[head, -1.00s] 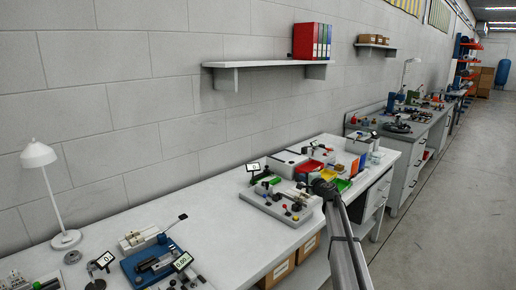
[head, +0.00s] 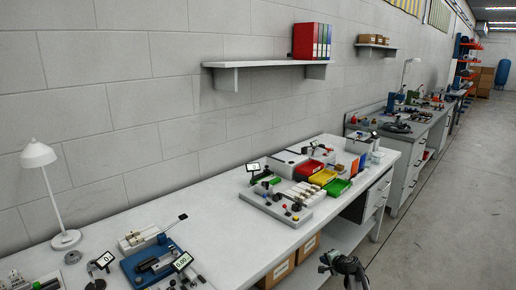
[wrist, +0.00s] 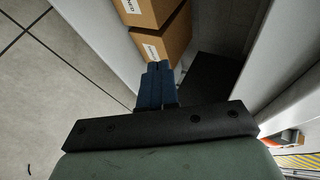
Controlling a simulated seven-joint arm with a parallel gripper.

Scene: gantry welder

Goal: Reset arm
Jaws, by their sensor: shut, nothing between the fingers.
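My arm (head: 345,268) is drawn back to the bottom of the head view, off the front edge of the white workbench (head: 232,250). Its end is small there and the fingers cannot be made out. In the wrist view my gripper (wrist: 158,68) has its two blue fingers together, with nothing between them. The fingers point toward cardboard boxes (wrist: 164,42) under the bench, and I cannot tell the gap to them.
The bench holds a grey fixture board (head: 262,205), red, yellow and green bins (head: 323,177), a blue device (head: 150,262) and a white lamp (head: 66,240). A drawer unit (head: 378,197) stands at the bench's right end. Open floor (head: 440,235) lies to the right.

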